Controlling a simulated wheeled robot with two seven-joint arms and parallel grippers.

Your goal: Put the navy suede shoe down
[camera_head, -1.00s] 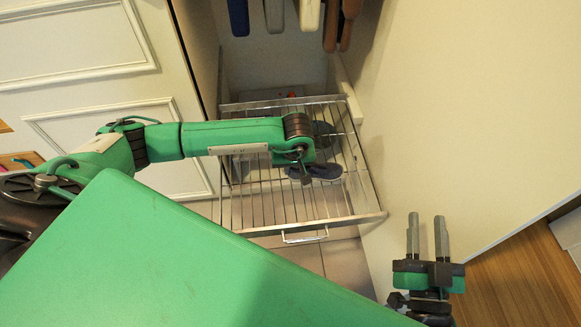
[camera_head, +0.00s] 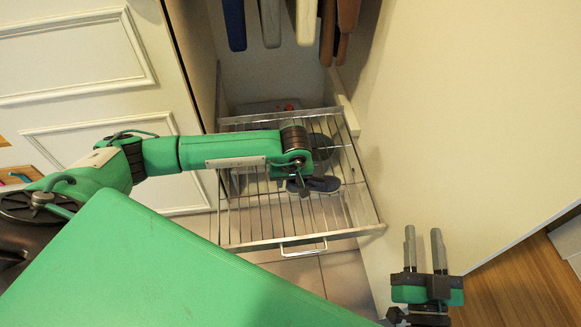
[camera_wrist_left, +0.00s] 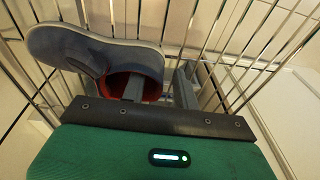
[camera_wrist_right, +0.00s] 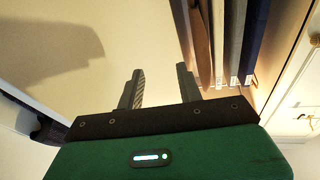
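The navy suede shoe (camera_head: 322,184) rests on the wire bars of the pulled-out rack (camera_head: 262,242), partly hidden by my left gripper in the head view. In the left wrist view the shoe (camera_wrist_left: 75,45) lies sideways, sole edge up the picture, its red lining showing. My left gripper (camera_wrist_left: 160,80) is at its heel end. One finger is at the shoe's opening and the other is beyond the heel, with a wide gap between them. My right gripper (camera_head: 424,248) is open and empty, right of the rack; it also shows in the right wrist view (camera_wrist_right: 160,75).
Several hanging garments or boards (camera_head: 270,20) are above the rack. A dark round thing (camera_head: 320,147) is near the rack's back right. A cream wall panel (camera_head: 460,110) stands close on the right, and a white panelled door (camera_head: 70,60) on the left.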

